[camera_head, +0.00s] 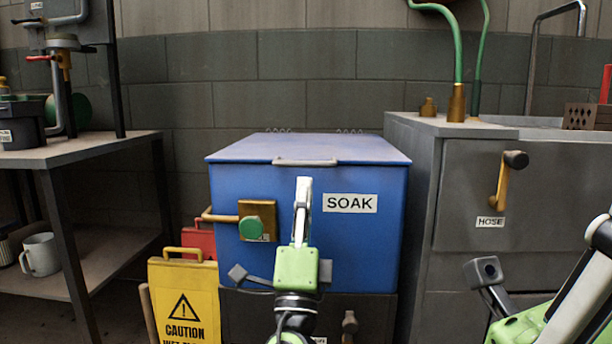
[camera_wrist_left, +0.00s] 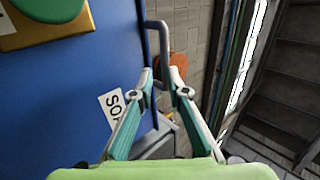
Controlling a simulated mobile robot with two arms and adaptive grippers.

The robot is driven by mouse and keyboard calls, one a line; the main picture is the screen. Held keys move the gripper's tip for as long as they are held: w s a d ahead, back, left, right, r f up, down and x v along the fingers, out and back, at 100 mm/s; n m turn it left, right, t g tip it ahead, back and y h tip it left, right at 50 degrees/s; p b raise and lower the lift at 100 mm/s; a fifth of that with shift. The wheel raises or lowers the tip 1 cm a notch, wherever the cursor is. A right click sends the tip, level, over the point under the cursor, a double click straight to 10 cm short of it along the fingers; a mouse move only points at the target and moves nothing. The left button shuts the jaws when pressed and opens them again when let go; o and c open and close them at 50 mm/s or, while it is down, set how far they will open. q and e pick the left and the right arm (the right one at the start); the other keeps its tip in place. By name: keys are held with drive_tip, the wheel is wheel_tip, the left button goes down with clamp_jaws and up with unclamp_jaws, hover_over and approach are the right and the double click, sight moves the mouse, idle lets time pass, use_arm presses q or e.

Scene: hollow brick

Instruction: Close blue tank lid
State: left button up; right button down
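The blue tank (camera_head: 350,250) with a SOAK label stands against the wall. Its blue lid (camera_head: 355,149) lies flat across the top and looks shut, with no visible gap. A grey bar handle (camera_head: 306,162) is on the lid's front edge; it also shows in the left wrist view (camera_wrist_left: 152,24). My left gripper (camera_head: 303,182) points up in front of the tank, just below the handle. In the left wrist view its fingers (camera_wrist_left: 163,80) are apart with nothing held between them. My right gripper's green body (camera_head: 522,324) is at the lower right; its fingers are not clear.
A green valve knob (camera_head: 257,228) sticks out from the tank's front. A yellow caution sign (camera_head: 184,300) stands at its lower left. A grey counter (camera_head: 450,127) with hoses stands right of the tank, and a shelf table (camera_head: 85,148) stands on the left.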

use_arm(q)
drive_tip(key=v, duration=0.6)
drive_tip(key=shift+d, duration=0.15)
drive_tip(key=shift+s, duration=0.1)
